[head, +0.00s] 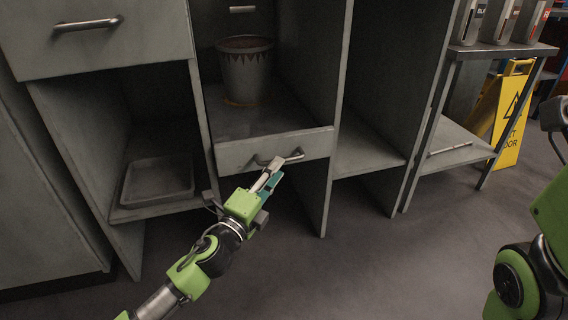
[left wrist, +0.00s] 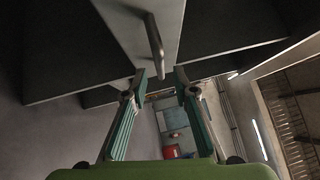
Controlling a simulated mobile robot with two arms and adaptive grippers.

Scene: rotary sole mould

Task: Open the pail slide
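The pail slide (head: 232,155) is a low grey pull-out with a front panel and bar handle, at the middle of the cabinet. Its front looks about flush with the cabinet uprights. A grey pail (head: 246,75) with a dark jagged band stands on it. My left gripper (head: 272,172) is at the slide's handle (head: 294,156). In the left wrist view the fingers (left wrist: 160,78) are apart, and the lower end of the handle (left wrist: 154,45) shows between the tips. I cannot tell whether they touch it. A dark part at the head view's right edge may be my right gripper.
A closed drawer (head: 110,55) is at upper left, above an open bay with a shallow grey tray (head: 158,181). An empty shelf bay (head: 365,150) lies right of the slide. A steel stand (head: 500,50) and yellow floor sign (head: 512,115) are farther right. The floor in front is clear.

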